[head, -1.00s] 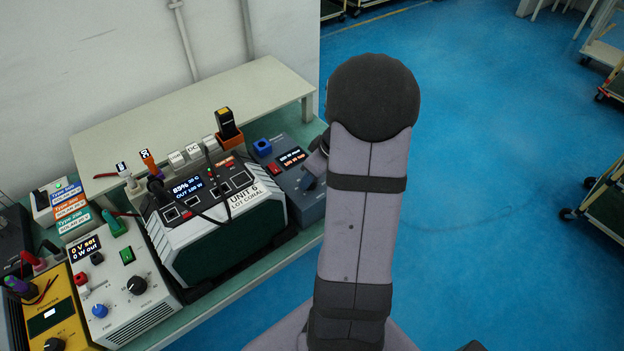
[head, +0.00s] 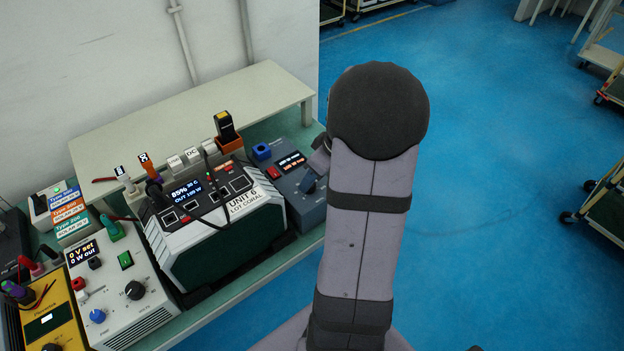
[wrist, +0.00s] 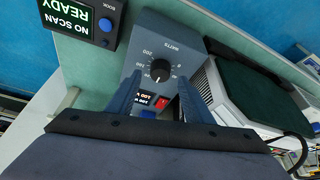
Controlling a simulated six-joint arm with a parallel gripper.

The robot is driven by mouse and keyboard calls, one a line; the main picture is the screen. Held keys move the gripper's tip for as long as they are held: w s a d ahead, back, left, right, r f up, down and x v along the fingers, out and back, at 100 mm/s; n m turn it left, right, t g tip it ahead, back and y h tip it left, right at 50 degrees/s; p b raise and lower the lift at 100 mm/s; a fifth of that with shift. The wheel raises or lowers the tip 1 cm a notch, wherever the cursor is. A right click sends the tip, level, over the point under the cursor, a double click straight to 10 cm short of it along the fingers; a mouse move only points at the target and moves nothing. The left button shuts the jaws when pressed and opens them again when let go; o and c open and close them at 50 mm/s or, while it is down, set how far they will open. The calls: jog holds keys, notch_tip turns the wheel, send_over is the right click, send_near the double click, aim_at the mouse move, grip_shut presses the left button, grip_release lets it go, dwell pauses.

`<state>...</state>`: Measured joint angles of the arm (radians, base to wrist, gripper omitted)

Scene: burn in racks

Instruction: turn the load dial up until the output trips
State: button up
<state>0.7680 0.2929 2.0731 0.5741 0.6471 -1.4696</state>
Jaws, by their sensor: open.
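The load box (head: 285,185) is a blue-grey unit at the right end of the bench, with a lit display (head: 291,161). In the wrist view its black load dial (wrist: 160,70) sits on a face marked WATTS, with a white pointer mark. My gripper (wrist: 160,80) is open, with its two blue fingers on either side of the dial and apart from each other. I cannot tell whether they touch it. In the head view my arm hides most of the gripper. The power unit (head: 215,225), labelled UNIT 6, stands left of the load box; its screen reads OUT 100 W.
A white supply (head: 125,290) and a yellow meter (head: 50,325) stand at the left. A black box reading NO SCAN READY (wrist: 80,20) is beside the load box in the wrist view. Cables cross the power unit's top. Open blue floor lies right of the bench.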

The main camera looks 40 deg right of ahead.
aim_at(320, 196)
jog(key=shift+b+v, duration=0.35)
jog(key=shift+v, duration=1.95)
jog(key=s+a+f+m+g, duration=0.2)
jog(key=s+f+m, duration=0.1)
jog(key=s+m, duration=0.25)
jog(key=s+a+f+m+g, duration=0.1)
jog(key=s+a+f+m, duration=0.3)
jog(key=m, duration=0.3)
jog(key=s+a+r+n+g+h, duration=0.1)
jog(key=a+n, duration=0.8)
jog(key=a, duration=0.7)
jog(key=shift+s+a, duration=0.4)
jog(key=shift+n, duration=0.25)
